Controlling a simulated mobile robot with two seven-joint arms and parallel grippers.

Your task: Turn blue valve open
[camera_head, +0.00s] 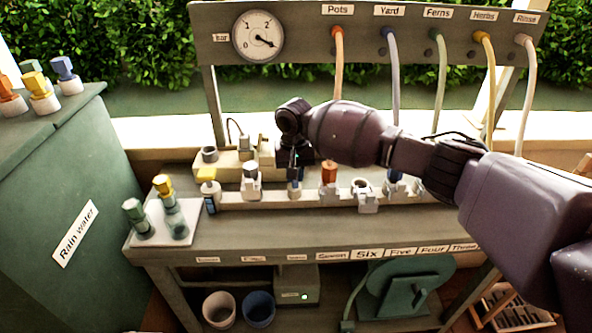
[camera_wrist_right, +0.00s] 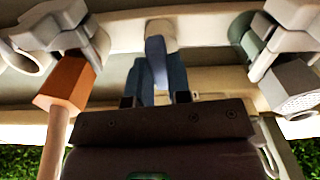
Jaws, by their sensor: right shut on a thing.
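A blue valve (camera_wrist_right: 155,55) on the pale manifold is between the two fingers of my right gripper (camera_wrist_right: 156,88) in the right wrist view. My right gripper is shut on its blue handle. In the head view, my right gripper (camera_head: 296,168) comes down from above onto the same blue valve (camera_head: 295,187), which is partly hidden by the gripper. My left gripper is in neither view.
An orange valve (camera_head: 329,173) stands just right of my right gripper, and a white fitting (camera_head: 251,180) stands to its left. A pressure gauge (camera_head: 258,36) is on the upper panel. A pale tray (camera_head: 145,238) with several fittings is at the bench's left end. A green rain water tank (camera_head: 60,170) is farther left.

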